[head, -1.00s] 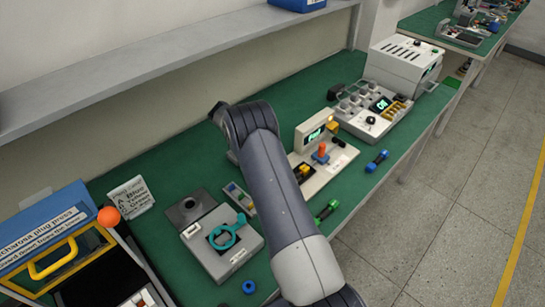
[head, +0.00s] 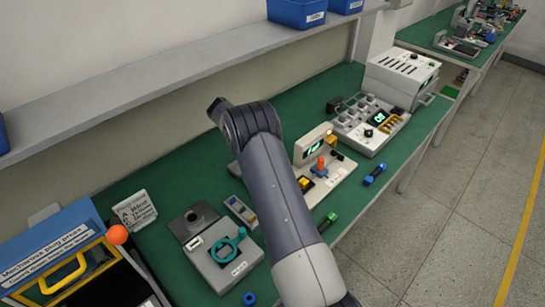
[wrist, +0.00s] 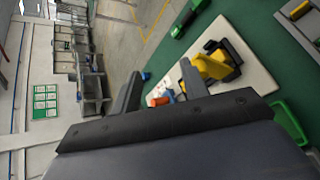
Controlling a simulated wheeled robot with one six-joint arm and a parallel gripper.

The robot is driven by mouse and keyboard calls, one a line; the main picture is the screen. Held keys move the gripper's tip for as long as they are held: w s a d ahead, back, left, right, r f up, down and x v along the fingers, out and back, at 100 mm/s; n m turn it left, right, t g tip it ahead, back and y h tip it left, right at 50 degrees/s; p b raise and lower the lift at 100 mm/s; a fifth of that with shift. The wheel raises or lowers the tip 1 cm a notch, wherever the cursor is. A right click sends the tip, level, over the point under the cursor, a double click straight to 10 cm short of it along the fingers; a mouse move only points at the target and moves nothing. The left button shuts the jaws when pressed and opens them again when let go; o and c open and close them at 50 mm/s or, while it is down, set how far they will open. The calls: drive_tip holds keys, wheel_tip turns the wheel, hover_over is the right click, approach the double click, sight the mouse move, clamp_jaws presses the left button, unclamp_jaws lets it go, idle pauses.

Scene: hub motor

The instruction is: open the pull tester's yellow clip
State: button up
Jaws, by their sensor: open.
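The pull tester (head: 343,168) stands on the green bench, with a cream base and an upright green display. Its yellow clip (head: 304,182) shows beside my arm in the head view. What looks like the same clip, on a black mount, shows large in the wrist view (wrist: 212,66). My gripper (wrist: 160,76) is open and empty, with two dark fingers. In the wrist view the clip is just right of the right finger, not between the fingers; I cannot tell the distance. An orange knob (head: 320,163) stands on the tester. My arm hides the gripper in the head view.
A grey device with a teal ring (head: 228,243) is on the left. A blue dumbbell-shaped part (head: 375,174) and a green one (head: 327,222) lie near the front edge. A grey station (head: 372,122) stands behind the tester. A shelf (head: 150,80) runs along the wall.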

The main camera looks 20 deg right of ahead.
wheel_tip(320, 180, up, 3)
drive_tip(key=shift+f+p, duration=0.2)
drive_tip(key=shift+p, duration=0.6)
